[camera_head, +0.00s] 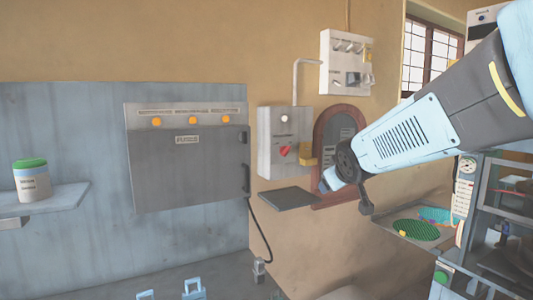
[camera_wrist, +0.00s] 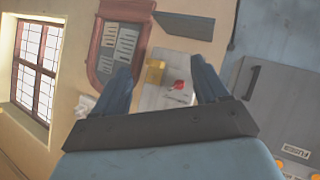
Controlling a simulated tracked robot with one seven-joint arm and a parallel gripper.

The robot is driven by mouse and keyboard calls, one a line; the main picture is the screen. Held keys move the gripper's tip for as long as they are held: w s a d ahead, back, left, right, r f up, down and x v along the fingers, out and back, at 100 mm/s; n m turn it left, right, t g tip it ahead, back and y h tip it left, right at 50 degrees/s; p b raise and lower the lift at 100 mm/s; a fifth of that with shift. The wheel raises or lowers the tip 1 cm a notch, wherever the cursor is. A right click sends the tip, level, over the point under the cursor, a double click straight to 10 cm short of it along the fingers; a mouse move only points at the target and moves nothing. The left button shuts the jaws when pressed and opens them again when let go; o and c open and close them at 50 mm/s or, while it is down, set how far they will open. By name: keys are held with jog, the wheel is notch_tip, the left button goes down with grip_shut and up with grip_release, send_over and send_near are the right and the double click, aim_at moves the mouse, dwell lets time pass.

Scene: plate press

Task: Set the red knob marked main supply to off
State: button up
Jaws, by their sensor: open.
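The red knob (camera_head: 285,150) sits on the front of a grey wall box (camera_head: 269,160), with a small round light above it. A yellow padlock-like block (camera_head: 308,154) is at the box's right edge. In the wrist view the red knob (camera_wrist: 179,85) shows between my two fingers, with the yellow block (camera_wrist: 154,72) to its left. My gripper (camera_wrist: 158,88) is open and empty, apart from the knob. In the head view my arm comes in from the right, and my gripper (camera_head: 328,182) is right of and below the knob. The knob's marking is too small to read.
A dark shelf (camera_head: 290,197) juts out below the box. A red-brown arched board (camera_head: 340,120) hangs to its right. A grey cabinet (camera_head: 185,165) with orange lamps is at left. A second switch box (camera_head: 345,62) is higher up. A tray with a green disc (camera_head: 416,230) stands below my arm.

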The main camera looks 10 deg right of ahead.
jog(key=w+r+n+t+y, duration=0.2)
jog(key=w+n+t, duration=0.15)
jog(key=w, duration=0.65)
jog(key=n+t+y, duration=0.2)
jog(key=n+y, duration=0.4)
send_near(287, 151)
jog(key=x, duration=0.9)
jog(key=shift+w, duration=0.1)
jog(key=shift+f, duration=0.1)
jog(key=c, duration=1.1)
jog(key=shift+o, duration=0.2)
